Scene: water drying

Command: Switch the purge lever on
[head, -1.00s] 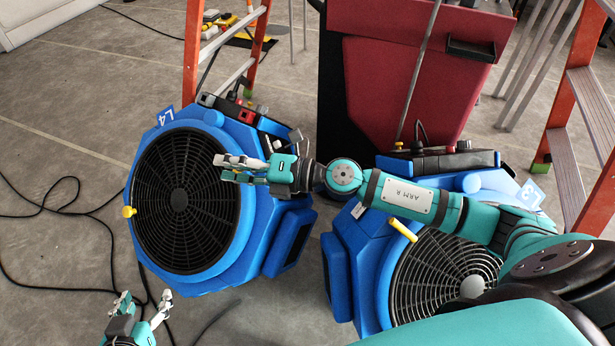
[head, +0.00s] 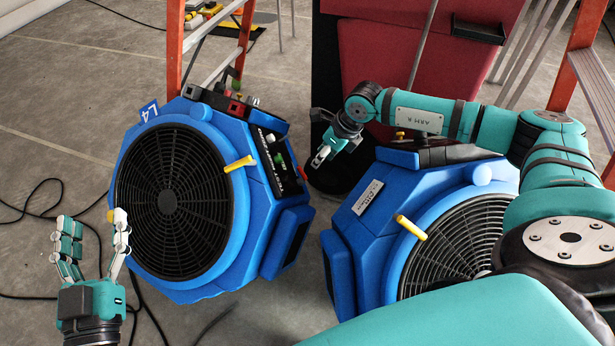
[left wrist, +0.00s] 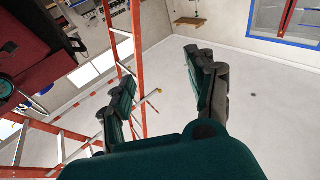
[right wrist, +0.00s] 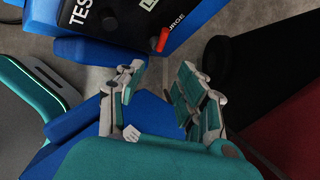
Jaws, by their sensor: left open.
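The L4 blower (head: 215,150) is blue with a black round grille. A black panel (head: 275,160) with white lettering runs down its right side. In the right wrist view a small orange-red lever (right wrist: 162,40) sits beside the PURGE lettering (right wrist: 174,22); its setting is hard to tell. My right gripper (head: 325,150) is just right of that panel and apart from it. In the right wrist view its fingers (right wrist: 160,72) are spread with nothing between them, below the lever. My left gripper (head: 92,225) is open and empty at the blower's left front.
A second blue blower (head: 350,225) with a yellow handle (head: 410,228) stands at the right, close under my right arm. A red and black machine (head: 385,70) stands behind. Orange ladders (head: 175,50) flank the blowers. Black cables (head: 40,195) lie on the floor at left.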

